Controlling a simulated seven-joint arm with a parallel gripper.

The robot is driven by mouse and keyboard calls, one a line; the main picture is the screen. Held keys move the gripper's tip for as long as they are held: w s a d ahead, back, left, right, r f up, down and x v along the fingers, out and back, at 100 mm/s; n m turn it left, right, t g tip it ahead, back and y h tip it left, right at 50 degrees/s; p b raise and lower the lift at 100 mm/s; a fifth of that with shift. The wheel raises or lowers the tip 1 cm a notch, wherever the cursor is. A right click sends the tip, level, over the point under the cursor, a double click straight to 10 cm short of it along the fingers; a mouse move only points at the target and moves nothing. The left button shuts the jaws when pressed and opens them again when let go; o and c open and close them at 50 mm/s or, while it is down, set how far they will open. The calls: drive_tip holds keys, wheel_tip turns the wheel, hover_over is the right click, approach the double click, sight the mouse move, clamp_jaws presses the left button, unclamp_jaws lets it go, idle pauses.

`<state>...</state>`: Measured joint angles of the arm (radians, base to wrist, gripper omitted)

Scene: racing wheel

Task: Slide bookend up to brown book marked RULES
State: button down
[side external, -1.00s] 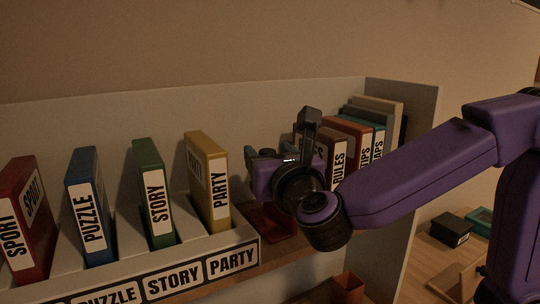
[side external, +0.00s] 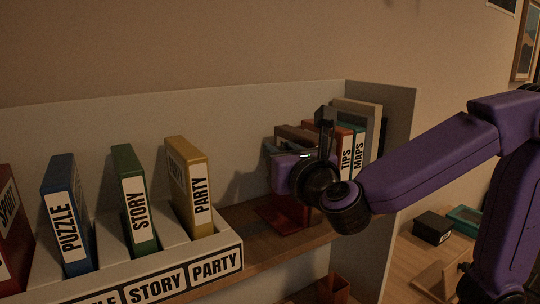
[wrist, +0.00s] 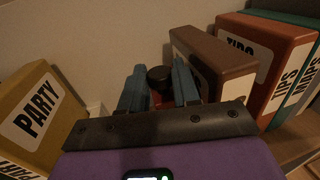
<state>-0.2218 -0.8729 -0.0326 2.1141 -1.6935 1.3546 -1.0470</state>
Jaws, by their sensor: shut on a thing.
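The bookend's red foot (side external: 283,216) rests on the wooden shelf board, right of the slotted rack. In the wrist view its upper part with a black knob (wrist: 160,77) stands between my fingers. My gripper (wrist: 158,88) is shut on the bookend; in the side view my purple wrist hides most of the grip. The brown book (wrist: 212,60) stands upright just right of the bookend in the wrist view. In the side view only its top (side external: 296,134) shows, and its RULES label is hidden behind my wrist. I cannot tell whether bookend and book touch.
The TIPS book (side external: 346,145) and MAPS book (wrist: 298,85) stand right of the brown book, near the shelf's end panel (side external: 398,130). The yellow PARTY book (side external: 189,185) stands in the rack at left. Bare shelf board (side external: 240,222) lies between rack and bookend.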

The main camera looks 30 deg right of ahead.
drive_tip(key=c, duration=0.8)
unclamp_jaws()
drive_tip(key=v, duration=1.7)
drive_tip(key=shift+s, duration=0.25)
drive_tip(key=shift+a, duration=0.1)
